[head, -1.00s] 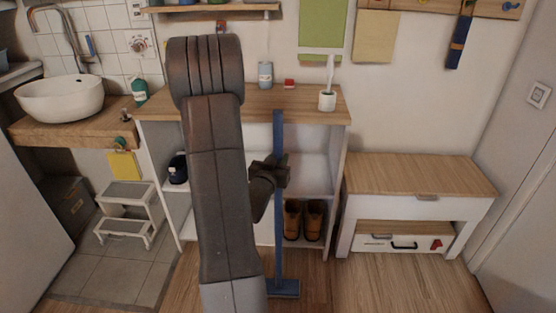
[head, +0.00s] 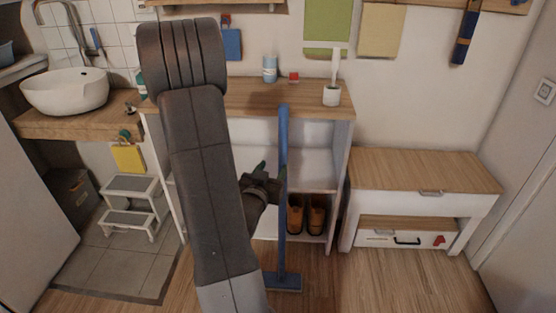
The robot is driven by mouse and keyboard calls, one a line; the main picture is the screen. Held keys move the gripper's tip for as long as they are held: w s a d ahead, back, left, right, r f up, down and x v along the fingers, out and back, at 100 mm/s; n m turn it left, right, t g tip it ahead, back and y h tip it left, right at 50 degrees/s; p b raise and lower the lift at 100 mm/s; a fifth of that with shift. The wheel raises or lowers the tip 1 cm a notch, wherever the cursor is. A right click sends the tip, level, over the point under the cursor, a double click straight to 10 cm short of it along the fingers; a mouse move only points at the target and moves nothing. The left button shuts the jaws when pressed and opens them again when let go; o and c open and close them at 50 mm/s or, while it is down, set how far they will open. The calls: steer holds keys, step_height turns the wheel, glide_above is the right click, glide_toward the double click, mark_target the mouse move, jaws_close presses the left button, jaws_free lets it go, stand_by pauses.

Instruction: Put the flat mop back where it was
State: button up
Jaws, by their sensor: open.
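The flat mop (head: 283,190) has a long blue handle and a flat blue head (head: 284,284). It stands nearly upright, its head on the wooden floor and its handle in front of the white shelf unit (head: 343,165). The handle's top is level with the unit's wooden top. My dark gripper (head: 271,187) is open just left of the handle, about halfway up. I cannot tell whether it touches the handle. My arm hides the left part of the shelf unit.
Brown boots (head: 306,214) stand on the unit's lower shelf. A toilet brush in a white holder (head: 332,95) and a blue-white can (head: 270,69) are on top. A low bench (head: 425,172) stands at right, a white step stool (head: 131,207) at left. Floor at front right is clear.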

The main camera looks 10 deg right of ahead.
mark_target(281, 146)
steer(key=shift+v, duration=1.45)
steer(key=shift+w, duration=0.1)
steer(key=x, duration=1.2)
steer(key=shift+d+f, duration=0.2)
step_height(281, 146, up, 3)
steer(key=shift+a+f+p, duration=0.15)
steer(key=shift+f+p, duration=0.1)
steer(key=shift+p, duration=0.15)
steer(key=shift+r, duration=0.6)
